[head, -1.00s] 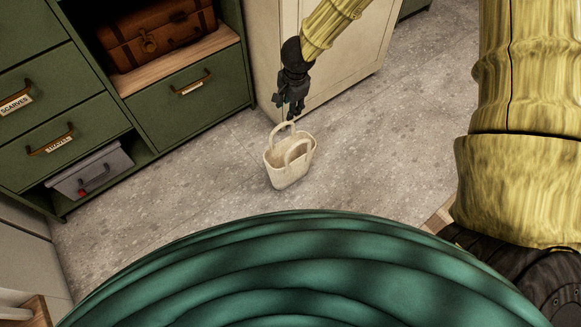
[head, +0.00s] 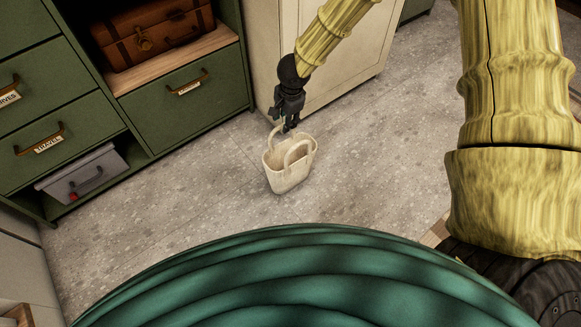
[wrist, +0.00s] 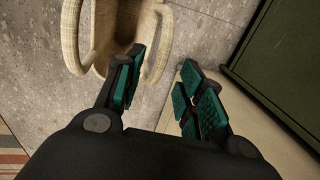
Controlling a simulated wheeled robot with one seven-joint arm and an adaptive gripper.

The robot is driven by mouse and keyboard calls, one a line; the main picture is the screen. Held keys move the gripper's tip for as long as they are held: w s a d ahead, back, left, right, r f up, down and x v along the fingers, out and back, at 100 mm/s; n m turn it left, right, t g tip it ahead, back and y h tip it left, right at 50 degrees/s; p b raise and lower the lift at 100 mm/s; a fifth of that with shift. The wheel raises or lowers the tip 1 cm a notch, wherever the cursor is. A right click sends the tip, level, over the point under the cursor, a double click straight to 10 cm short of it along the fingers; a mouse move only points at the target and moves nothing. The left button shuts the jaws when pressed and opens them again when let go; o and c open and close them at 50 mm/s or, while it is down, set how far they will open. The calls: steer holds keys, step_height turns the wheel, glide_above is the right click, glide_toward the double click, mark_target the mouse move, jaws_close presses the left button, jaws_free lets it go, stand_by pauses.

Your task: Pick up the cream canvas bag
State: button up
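The cream canvas bag (head: 291,177) stands upright on the grey floor with its two handles raised. My gripper (head: 284,124) is above it in the head view, at the top of the far handle (head: 277,131). In the wrist view, the bag (wrist: 97,62) is at the upper left, and my gripper (wrist: 163,60) has its green-padded fingers apart. One handle (wrist: 160,55) curves down just right of the left finger, inside the gap. Whether it touches the finger I cannot tell.
A green cabinet (head: 222,100) with drawers stands at the left and holds a brown suitcase (head: 150,38) and a grey box (head: 83,180). A cream cabinet (head: 345,62) stands just behind my gripper. The floor (head: 200,205) around the bag is clear.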

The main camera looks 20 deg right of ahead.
steer(key=f, duration=0.1)
steer(key=f+b, duration=0.1)
steer(key=f, duration=0.1)
steer(key=shift+w+a+f+b, duration=0.1)
steer(key=shift+w+b, duration=0.15)
steer(key=shift+b, duration=0.1)
jaws_close()
